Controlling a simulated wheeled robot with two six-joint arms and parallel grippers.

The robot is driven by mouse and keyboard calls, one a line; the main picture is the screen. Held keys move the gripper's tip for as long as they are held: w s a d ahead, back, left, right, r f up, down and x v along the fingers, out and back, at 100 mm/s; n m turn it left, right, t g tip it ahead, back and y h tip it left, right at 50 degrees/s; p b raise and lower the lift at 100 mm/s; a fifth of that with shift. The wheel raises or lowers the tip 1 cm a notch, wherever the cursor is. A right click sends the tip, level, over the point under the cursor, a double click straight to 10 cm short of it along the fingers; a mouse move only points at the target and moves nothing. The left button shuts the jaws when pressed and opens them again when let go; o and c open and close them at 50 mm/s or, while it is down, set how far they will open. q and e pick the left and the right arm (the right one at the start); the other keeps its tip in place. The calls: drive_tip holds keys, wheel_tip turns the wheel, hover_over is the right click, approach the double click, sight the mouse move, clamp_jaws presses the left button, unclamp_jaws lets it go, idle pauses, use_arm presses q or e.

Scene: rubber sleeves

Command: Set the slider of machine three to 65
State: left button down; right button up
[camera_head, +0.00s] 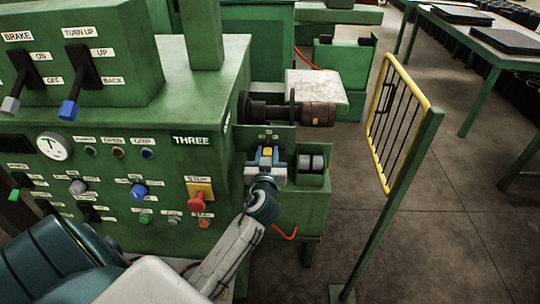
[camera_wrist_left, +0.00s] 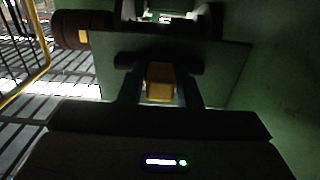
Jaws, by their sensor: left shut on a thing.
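Machine three (camera_head: 215,100) is a green machine with a white "THREE" label on its front. The slider's yellow knob (camera_head: 267,151) sits below a small green plate with tiny marks, too small to read, on the machine's right part. My left gripper (camera_head: 267,158) is shut on this knob. In the left wrist view the yellow knob (camera_wrist_left: 160,80) lies between the two dark fingers of my left gripper (camera_wrist_left: 160,97), in front of a dark green plate (camera_wrist_left: 222,75). The slider's scale value cannot be read. My right gripper is not in view.
A dark spindle with a brown cylinder (camera_head: 318,114) sticks out just above the gripper. A red stop button (camera_head: 200,197) and several knobs and levers are on the panel at left. A yellow barred guard (camera_head: 398,125) on a green post stands at right, with open floor around it.

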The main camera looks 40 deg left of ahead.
use_arm(q)
drive_tip(key=c, duration=1.2)
unclamp_jaws()
drive_tip(key=shift+s+d, duration=0.1)
drive_tip(key=shift+s, duration=0.05)
drive_tip(key=b+v, duration=0.3)
drive_tip(key=v, duration=0.7)
drive_tip(key=shift+s+d, duration=0.2)
drive_tip(key=shift+d, duration=0.05)
drive_tip(key=shift+f, duration=0.1)
